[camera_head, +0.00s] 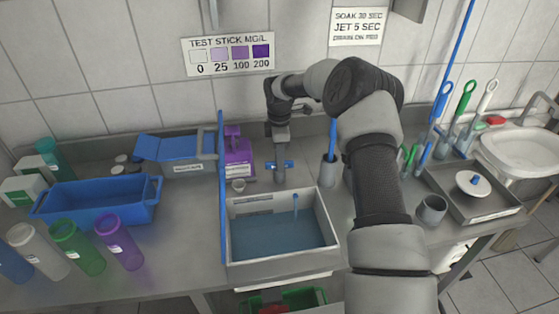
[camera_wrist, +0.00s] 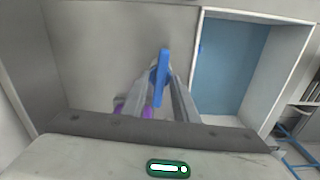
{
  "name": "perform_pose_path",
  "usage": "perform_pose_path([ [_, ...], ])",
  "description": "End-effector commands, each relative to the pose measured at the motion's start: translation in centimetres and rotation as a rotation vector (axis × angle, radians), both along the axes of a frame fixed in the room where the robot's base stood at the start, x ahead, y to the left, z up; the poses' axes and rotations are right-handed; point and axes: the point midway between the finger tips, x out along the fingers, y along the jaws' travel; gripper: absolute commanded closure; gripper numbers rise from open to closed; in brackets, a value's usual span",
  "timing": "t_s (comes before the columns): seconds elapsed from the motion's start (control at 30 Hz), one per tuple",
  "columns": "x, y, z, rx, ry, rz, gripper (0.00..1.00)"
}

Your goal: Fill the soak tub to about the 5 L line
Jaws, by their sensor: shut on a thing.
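The soak tub (camera_head: 283,265) is a pale rectangular basin at the front middle of the bench, with blue water (camera_head: 275,238) in it. Its volume marks are too small to read. A thin blue upright thing (camera_head: 295,204) stands at the water's back edge; I cannot tell whether it is a stream or a solid part. My gripper (camera_head: 280,160) points down behind the tub, shut on a blue handle (camera_head: 288,164). In the wrist view the blue handle (camera_wrist: 162,78) sits between the fingers, and the tub (camera_wrist: 199,50) is to the right.
A blue upright panel (camera_head: 222,190) stands along the tub's left side, with a purple jug (camera_head: 238,158) behind. A blue bin (camera_head: 95,205) and several bottles (camera_head: 118,242) fill the left. A grey cup (camera_head: 431,208), a tray (camera_head: 485,212) and a sink (camera_head: 520,150) are at right.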

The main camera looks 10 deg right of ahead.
Motion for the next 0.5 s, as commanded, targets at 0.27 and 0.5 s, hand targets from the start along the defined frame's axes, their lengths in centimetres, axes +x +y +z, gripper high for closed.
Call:
perform_pose_path([
  [0.27,0.01,-0.01,0.03,0.0,0.0,0.104,0.96],
  [0.5,0.0,0.0,0.02,0.0,0.0,0.102,0.69],
])
